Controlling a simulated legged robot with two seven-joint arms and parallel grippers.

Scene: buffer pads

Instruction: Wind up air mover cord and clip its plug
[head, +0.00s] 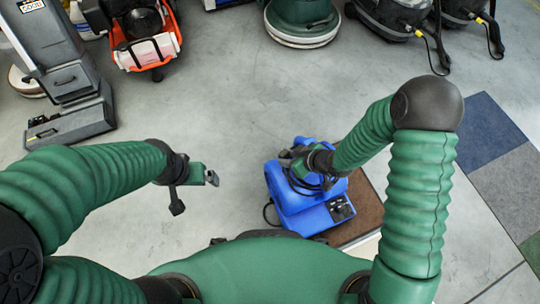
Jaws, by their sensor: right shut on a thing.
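The blue air mover (300,212) stands on the floor in front of me, partly on a brown mat. A dark control panel (340,208) shows on its near right side. Its black cord (267,213) loops out at its left side, and dark strands show around its top. My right gripper (299,168) is at the top of the air mover, shut on what looks like the cord; the gripper and wrist hide the grip itself. I cannot make out the plug. My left gripper (212,178) is apart, in the air left of the air mover, with nothing visible in it; its jaw gap is unclear.
The brown mat (368,212) lies under the air mover's right side. Blue and grey carpet tiles (490,135) lie at the right. A grey upright machine (65,85), an orange machine (145,50), a green floor machine (300,20) and black vacuums (390,15) stand behind. The middle floor is clear.

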